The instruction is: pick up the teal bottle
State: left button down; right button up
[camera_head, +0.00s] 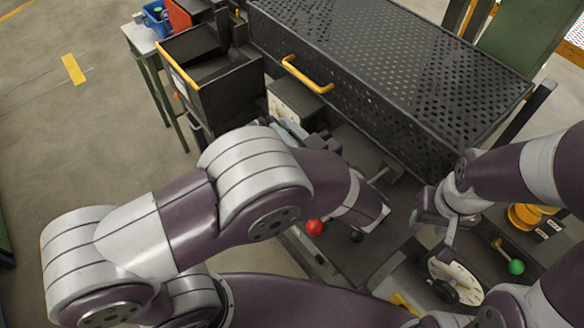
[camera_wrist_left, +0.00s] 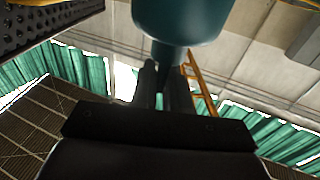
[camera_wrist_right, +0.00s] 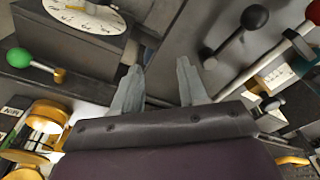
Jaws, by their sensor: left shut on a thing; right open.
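The teal bottle (camera_wrist_left: 183,18) shows large and close at the top of the left wrist view, its upper part cut off by the frame. My left gripper (camera_wrist_left: 168,84) is shut on its narrower lower end, which sits between the two dark fingers. Ceiling shows behind the bottle. In the head view I cannot make out the bottle, and my left arm covers much of the middle. My right gripper (camera_wrist_right: 160,88) is open and empty, over the control panel; it also shows at the right in the head view (camera_head: 447,238).
A black perforated cabinet (camera_head: 400,70) with a yellow handle stands at the back. The panel holds a red knob (camera_head: 315,227), a black knob (camera_head: 355,236), a white dial (camera_head: 455,278) and a green knob (camera_head: 516,267). A dark bin (camera_head: 225,90) stands back left. Floor is clear at left.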

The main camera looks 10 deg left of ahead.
pick_arm(q)
jog(key=shift+f, duration=0.3)
